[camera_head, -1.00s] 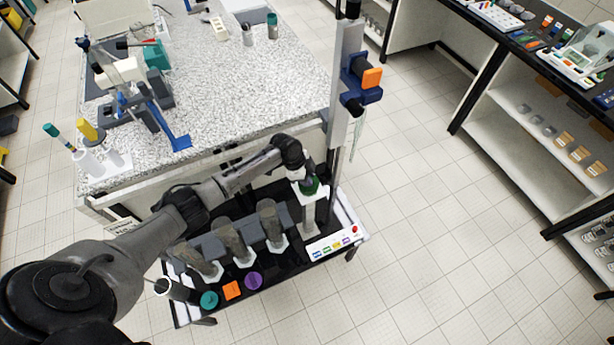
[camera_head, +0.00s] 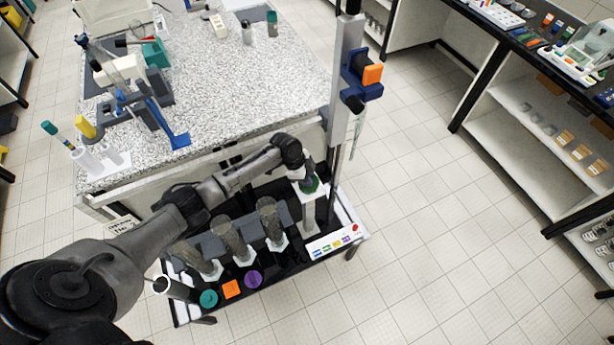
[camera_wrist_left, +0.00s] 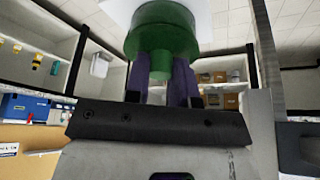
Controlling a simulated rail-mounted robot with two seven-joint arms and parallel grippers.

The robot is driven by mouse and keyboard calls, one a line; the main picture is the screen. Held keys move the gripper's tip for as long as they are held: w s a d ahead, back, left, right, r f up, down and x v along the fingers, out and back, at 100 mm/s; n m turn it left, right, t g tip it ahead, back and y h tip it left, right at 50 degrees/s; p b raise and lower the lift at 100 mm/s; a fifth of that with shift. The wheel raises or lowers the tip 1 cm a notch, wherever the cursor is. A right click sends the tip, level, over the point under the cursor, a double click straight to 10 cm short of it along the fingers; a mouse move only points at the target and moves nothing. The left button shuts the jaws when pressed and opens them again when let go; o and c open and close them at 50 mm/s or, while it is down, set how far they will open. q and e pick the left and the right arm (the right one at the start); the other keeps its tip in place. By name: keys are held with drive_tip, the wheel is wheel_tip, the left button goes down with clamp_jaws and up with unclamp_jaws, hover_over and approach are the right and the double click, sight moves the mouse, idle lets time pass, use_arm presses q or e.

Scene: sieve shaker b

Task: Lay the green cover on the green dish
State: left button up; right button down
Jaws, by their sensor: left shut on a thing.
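The green cover (camera_wrist_left: 165,30), a round piece with a knob, shows at the top of the left wrist view. My left gripper (camera_wrist_left: 162,82) is shut on its knob with two dark purple fingers. In the head view the left gripper (camera_head: 306,179) is over the white pedestal at the right end of the black rack, and the green piece (camera_head: 313,186) shows just below it. I cannot make out the green dish apart from the cover, nor tell whether the two touch. My right gripper is not in view.
The rack's white pedestal (camera_head: 310,212) stands beside several grey cylinders (camera_head: 270,222). Teal (camera_head: 209,298), orange (camera_head: 232,289) and purple (camera_head: 253,279) pieces lie along the rack's front. A tall post with an orange-capped clamp (camera_head: 371,76) rises behind. Open floor lies to the right.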

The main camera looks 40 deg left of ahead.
use_arm(q)
drive_tip(key=shift+f, duration=0.3)
drive_tip(key=o, duration=1)
drive_tip(key=shift+b+v, duration=0.55)
drive_tip(key=shift+v, duration=6.4)
drive_tip(key=shift+s, duration=0.1)
